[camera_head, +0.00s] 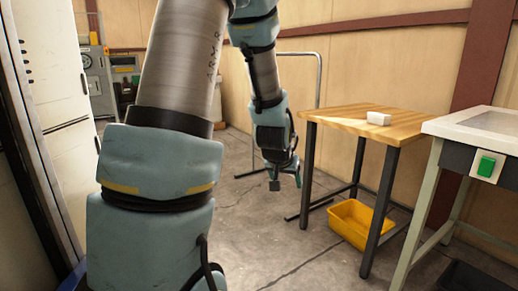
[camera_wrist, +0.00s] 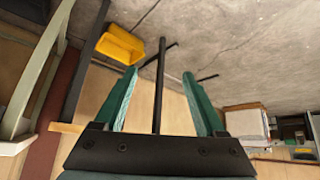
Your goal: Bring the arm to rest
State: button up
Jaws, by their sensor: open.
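My arm hangs down in the middle of the head view, with my gripper (camera_head: 286,184) pointing at the floor, to the left of the wooden table. In the wrist view my gripper (camera_wrist: 160,78) shows two green fingers spread well apart with nothing between them. The gripper is open and empty and touches nothing that I can see.
A wooden table (camera_head: 345,120) holds a small white block (camera_head: 379,118). A yellow bin (camera_head: 355,222) sits on the floor under it. A white-topped bench (camera_head: 460,128) with a green switch (camera_head: 487,166) stands at right. A metal pipe frame (camera_head: 320,85) stands behind my gripper.

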jog(key=s+a+n+g+y, duration=0.25)
jog(key=s+a+g, duration=0.25)
jog(key=s+a, duration=1)
notch_tip(320, 180, up, 24)
jog(key=p, duration=2.4)
jog(key=shift+s+r, duration=0.2)
jog(key=shift+s, duration=0.15)
jog(key=shift+d, duration=0.1)
